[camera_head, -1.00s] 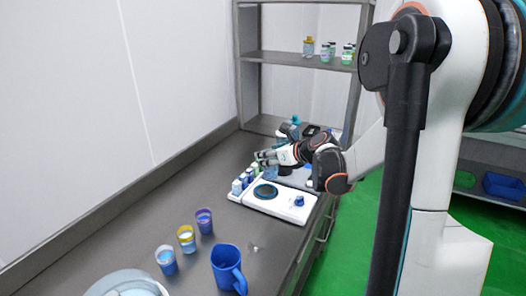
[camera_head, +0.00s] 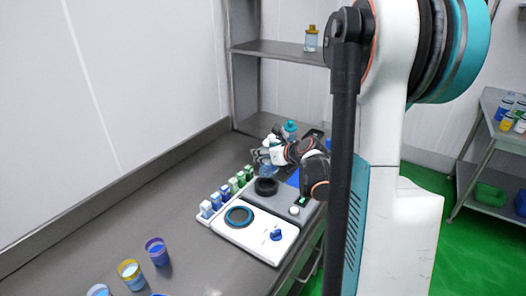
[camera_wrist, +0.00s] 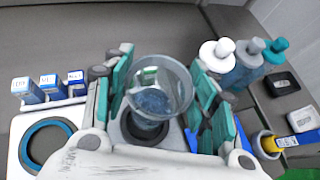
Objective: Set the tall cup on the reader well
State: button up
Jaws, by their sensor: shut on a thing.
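A clear tall cup (camera_wrist: 160,88) with bluish contents is between the teal-padded fingers of my gripper (camera_wrist: 158,92) in the wrist view. My gripper (camera_head: 267,156) is shut on it, and the cup (camera_head: 268,171) shows faintly below the fingers in the head view. A dark round well (camera_head: 266,186) on a grey unit lies just under the cup in the head view. In the wrist view the well's black ring (camera_wrist: 146,134) is partly hidden behind the cup. I cannot tell whether the cup's base touches it.
A white unit with a teal-ringed well (camera_head: 239,216) and blue knob stands nearer. Several small blue and green labelled boxes (camera_head: 217,199) line the left side. Bottles (camera_wrist: 248,62) stand to the right in the wrist view. Several cups (camera_head: 131,273) stand nearer on the counter.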

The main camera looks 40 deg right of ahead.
aim_at(271, 169)
jog(key=shift+d+f, duration=0.1)
jog(key=shift+f, duration=0.1)
jog(key=shift+f+b, duration=2.05)
jog(key=shift+f, duration=0.7)
jog(key=shift+f+b, duration=0.6)
jog(key=shift+b, duration=0.2)
jog(key=o, duration=1.1)
jog(key=p+v, duration=0.3)
jog(key=v, duration=0.8)
jog(key=shift+p, duration=0.3)
